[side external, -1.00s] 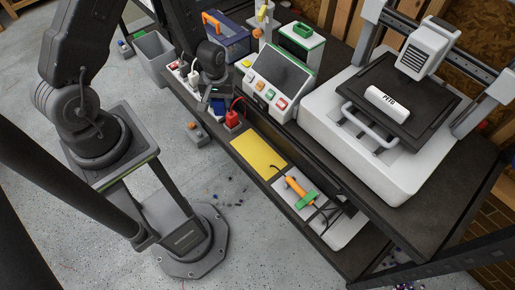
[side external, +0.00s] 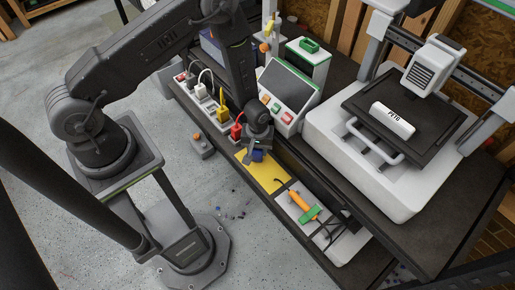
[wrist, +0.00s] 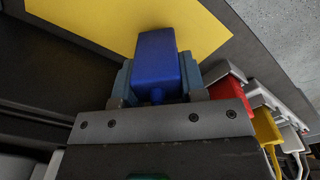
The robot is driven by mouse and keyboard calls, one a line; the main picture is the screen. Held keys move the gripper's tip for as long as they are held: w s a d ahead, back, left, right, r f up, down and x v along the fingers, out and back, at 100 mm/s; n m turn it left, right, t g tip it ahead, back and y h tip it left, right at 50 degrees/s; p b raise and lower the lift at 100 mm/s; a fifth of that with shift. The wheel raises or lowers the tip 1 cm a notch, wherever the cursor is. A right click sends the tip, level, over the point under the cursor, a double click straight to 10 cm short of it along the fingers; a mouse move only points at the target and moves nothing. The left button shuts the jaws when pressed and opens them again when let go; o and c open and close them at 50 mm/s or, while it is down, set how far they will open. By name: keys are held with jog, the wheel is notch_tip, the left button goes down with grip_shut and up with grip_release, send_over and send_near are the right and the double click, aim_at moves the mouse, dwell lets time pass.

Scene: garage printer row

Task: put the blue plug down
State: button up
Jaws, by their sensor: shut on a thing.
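The blue plug (wrist: 157,62) is between the two fingers of my gripper (wrist: 156,80) in the wrist view. In the side view the plug (side external: 257,155) shows partly below my gripper (side external: 253,154), which is over the yellow mat (side external: 268,178). The yellow mat (wrist: 130,22) also lies beyond the plug in the wrist view. My gripper is shut on the plug. I cannot tell whether the plug touches the mat.
A power strip with a red plug (side external: 237,130), a yellow plug (side external: 222,112) and white plugs runs left of the mat. A control box (side external: 283,88) stands behind. A white tray (side external: 345,247) with an orange-handled tool (side external: 300,202) lies right of the mat.

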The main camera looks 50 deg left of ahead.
jog(key=shift+f, duration=0.25)
jog(key=shift+f, duration=0.15)
jog(key=o, duration=0.9)
